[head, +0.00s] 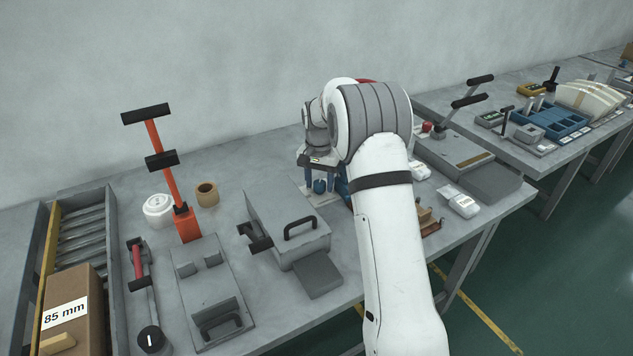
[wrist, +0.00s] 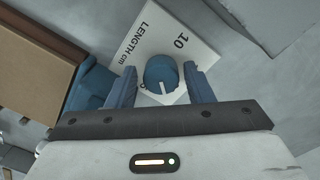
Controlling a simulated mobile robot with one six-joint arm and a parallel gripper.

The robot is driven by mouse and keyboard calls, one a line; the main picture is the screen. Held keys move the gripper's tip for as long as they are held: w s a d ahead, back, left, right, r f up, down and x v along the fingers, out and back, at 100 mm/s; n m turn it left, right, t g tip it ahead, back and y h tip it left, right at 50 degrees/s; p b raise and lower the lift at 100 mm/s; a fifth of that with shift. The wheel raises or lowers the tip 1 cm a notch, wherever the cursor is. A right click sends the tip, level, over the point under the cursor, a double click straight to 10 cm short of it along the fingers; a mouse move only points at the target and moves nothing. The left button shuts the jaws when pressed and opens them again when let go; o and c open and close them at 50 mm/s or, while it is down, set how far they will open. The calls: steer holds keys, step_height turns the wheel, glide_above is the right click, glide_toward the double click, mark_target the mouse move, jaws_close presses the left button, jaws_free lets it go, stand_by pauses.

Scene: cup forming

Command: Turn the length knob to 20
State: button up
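The length knob (wrist: 161,76) is round and blue with a white pointer line. In the wrist view it sits on a white plate (wrist: 150,35) printed "LENGTH cm" and "10". The pointer is toward the bottom of the picture, away from the 10; other scale marks are mostly hidden. My gripper (wrist: 160,68) is open, with one blue finger on each side of the knob and a visible gap on both sides. In the head view my gripper (head: 325,183) is low over the bench, and the knob (head: 320,186) shows between its fingers.
A brown block (wrist: 32,62) is close to the left finger in the wrist view. In the head view a grey box with a handle (head: 288,222) stands left of my gripper. White packets (head: 463,206) and brown brackets (head: 428,220) lie to the right.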

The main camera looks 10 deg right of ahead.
mark_target(319, 183)
steer(key=c, duration=0.7)
steer(key=shift+n+p, duration=0.3)
steer(key=shift+n, duration=0.7)
steer(key=shift+c, duration=0.3)
steer(key=o, duration=1)
steer(key=shift+r, duration=0.2)
step_height(319, 183, up, 6)
steer(key=shift+a+r, duration=0.1)
steer(key=shift+r, duration=0.6)
